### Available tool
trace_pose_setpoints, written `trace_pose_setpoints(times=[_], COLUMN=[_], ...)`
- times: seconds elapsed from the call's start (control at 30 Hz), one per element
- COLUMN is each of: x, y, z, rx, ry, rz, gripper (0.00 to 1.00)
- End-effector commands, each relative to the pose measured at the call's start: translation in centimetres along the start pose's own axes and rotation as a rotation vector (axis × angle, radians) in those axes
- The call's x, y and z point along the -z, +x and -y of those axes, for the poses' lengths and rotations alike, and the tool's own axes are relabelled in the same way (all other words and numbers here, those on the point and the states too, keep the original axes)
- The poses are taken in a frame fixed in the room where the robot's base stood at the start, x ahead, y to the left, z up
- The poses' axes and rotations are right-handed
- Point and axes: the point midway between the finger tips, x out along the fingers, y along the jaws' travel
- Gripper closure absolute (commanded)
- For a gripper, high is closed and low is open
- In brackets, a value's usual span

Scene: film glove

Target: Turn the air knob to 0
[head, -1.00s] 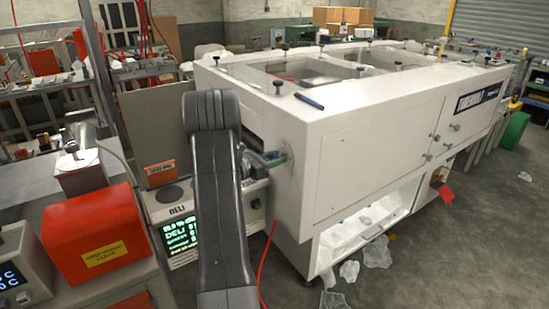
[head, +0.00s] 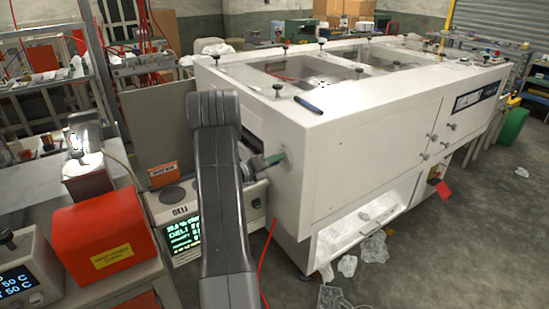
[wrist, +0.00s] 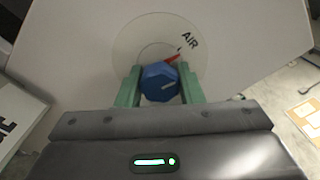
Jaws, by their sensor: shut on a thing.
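The blue air knob (wrist: 160,82) has a white pointer line, which points to the right and slightly up in the wrist view. It sits on a round clear dial plate (wrist: 131,42) on the white machine's end face. A red mark (wrist: 172,58) and the label AIR (wrist: 190,39) are at the plate's upper right. My gripper (wrist: 160,72) has one green finger on each side of the knob and is shut on it. In the head view my gripper (head: 273,160) reaches the end face; the knob itself is hidden there.
The large white machine (head: 345,150) fills the middle and right. The DELI box (head: 182,215) with a lit screen stands below my arm. A red box (head: 105,232) is at the left. A red hose (head: 267,262) hangs near the machine's corner. Clear plastic scraps (head: 372,248) lie on the floor.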

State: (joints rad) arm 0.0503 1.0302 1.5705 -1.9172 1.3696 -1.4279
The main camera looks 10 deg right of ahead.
Motion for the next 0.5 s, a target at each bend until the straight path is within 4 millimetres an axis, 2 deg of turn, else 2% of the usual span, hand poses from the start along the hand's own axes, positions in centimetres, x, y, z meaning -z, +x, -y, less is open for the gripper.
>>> trace_pose_setpoints(times=[0.2, 0.5], x=[-0.13, -0.07], y=[-0.01, -0.02], z=[0.11, 0.04], rx=[-0.001, -0.001], ry=[-0.124, -0.206], rz=[0.001, 0.001], gripper=[0.89, 0.89])
